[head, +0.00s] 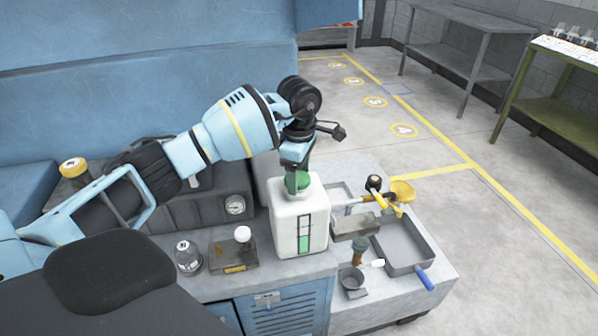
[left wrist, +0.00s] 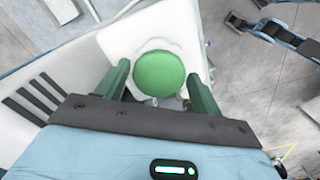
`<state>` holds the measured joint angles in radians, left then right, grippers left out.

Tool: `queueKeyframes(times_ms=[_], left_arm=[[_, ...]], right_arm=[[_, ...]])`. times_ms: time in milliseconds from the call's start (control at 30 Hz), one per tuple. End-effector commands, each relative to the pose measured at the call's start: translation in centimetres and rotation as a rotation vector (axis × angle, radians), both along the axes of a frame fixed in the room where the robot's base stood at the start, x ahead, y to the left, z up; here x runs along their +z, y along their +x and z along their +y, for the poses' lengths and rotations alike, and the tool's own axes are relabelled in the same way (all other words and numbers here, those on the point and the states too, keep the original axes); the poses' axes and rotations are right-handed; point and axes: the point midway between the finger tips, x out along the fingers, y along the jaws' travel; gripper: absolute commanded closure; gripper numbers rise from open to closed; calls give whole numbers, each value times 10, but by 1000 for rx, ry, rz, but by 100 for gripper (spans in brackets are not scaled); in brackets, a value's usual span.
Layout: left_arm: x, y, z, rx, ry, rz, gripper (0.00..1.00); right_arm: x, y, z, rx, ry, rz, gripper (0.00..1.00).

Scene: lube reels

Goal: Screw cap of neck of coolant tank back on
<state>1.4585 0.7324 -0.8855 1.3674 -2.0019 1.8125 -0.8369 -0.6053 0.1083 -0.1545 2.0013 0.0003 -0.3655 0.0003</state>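The white coolant tank (head: 287,230) stands upright on the grey bench, with a green level strip in its front window. A green cap (head: 297,182) is at the top of the tank, over its neck; I cannot tell how tightly it sits. The left wrist view shows the round cap (left wrist: 160,74) from above, with the white tank top (left wrist: 150,40) around it. My left gripper (left wrist: 159,72) points down over the tank. Its green fingers straddle the cap, with a visible gap on each side. The neck is hidden under the cap. My right gripper is not clearly seen.
A small bottle (head: 187,258) and a box with a white knob (head: 233,254) stand left. A gauge (head: 235,205) is behind.

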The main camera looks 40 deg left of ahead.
Motion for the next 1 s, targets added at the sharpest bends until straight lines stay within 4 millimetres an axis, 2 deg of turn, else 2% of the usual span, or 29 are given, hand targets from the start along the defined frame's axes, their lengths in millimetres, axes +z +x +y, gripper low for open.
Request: queueKeyframes(times_ms=[33,267,700,900,933,1000], left_arm=[[0,0,0,0,0,0,40],[0,0,0,-1,0,0,69],[0,0,0,-204,0,0,69],[0,0,0,-212,-1,0,69],[0,0,0,-211,-1,0,40],[0,0,0,-211,-1,0,31]], right_arm=[[0,0,0,0,0,0,22],[0,2,0,0,-1,-4,22],[-3,5,0,0,0,-6,22],[-4,3,0,0,-1,-3,22],[-4,2,0,1,0,-1,22],[-4,1,0,1,-1,1,22]])
